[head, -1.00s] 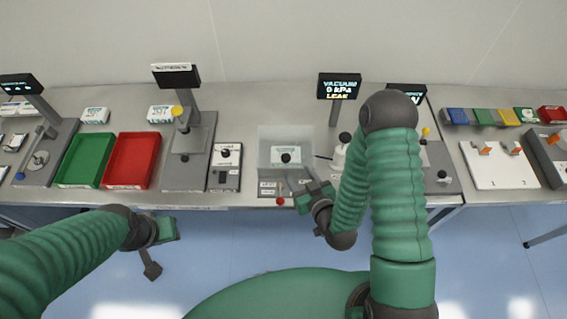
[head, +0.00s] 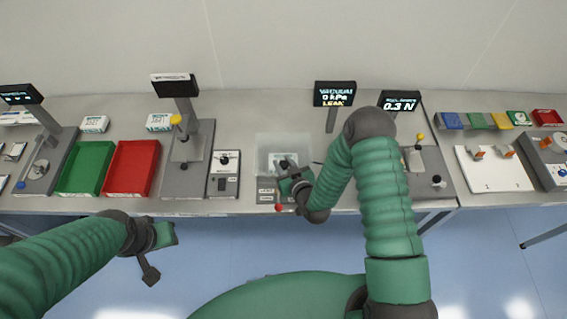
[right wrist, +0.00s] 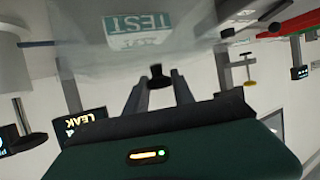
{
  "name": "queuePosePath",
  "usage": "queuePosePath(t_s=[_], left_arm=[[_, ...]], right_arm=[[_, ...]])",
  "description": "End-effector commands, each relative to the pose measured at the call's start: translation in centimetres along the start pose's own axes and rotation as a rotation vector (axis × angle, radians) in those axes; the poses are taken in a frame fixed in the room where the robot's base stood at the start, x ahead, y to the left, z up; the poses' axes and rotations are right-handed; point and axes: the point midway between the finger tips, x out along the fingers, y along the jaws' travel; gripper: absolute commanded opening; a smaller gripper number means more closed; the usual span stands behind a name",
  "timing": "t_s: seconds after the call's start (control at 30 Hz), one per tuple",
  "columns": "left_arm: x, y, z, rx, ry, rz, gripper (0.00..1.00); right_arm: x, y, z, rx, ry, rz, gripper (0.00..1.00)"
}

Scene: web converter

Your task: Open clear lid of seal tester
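The seal tester's clear lid (head: 268,142) is a see-through box on the bench in the middle of the head view and looks closed. A pack marked TEST (right wrist: 142,30) shows through it in the right wrist view. The lid's dark knob (right wrist: 157,72) is between the fingertips of my right gripper (right wrist: 157,82), with a small gap seen on each side. In the head view my right gripper (head: 287,170) covers the knob and the lid's front part. My left gripper (head: 155,250) hangs in front of the bench, away from everything; its finger opening is unclear.
A display (head: 334,95) reading vacuum 0 kPa, LEAK stands behind the tester. A red knob (head: 278,208) is at its front. A force station (head: 430,165) stands right.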

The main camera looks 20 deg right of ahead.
Motion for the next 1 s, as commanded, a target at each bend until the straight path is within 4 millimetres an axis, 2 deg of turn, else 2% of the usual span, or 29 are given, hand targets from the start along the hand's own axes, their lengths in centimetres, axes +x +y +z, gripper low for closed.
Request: queuePosePath(t_s=[0.03, 0.2, 1.0], left_arm=[[0.0, 0.0, 0.0, 0.0, 0.0, 0.0, 0.3], [0.0, 0.0, 0.0, 0.0, 0.0, 0.0, 0.3], [-0.01, 0.0, -0.01, 0.0, 0.0, 0.0, 0.3]], right_arm=[[-0.01, 0.04, 0.0, 0.0, 0.0, 0.001, 0.21], [-0.01, 0.06, -0.01, 0.0, 0.0, 0.001, 0.0], [-0.01, 0.08, -0.04, -0.001, 0.001, 0.002, 0.0]])
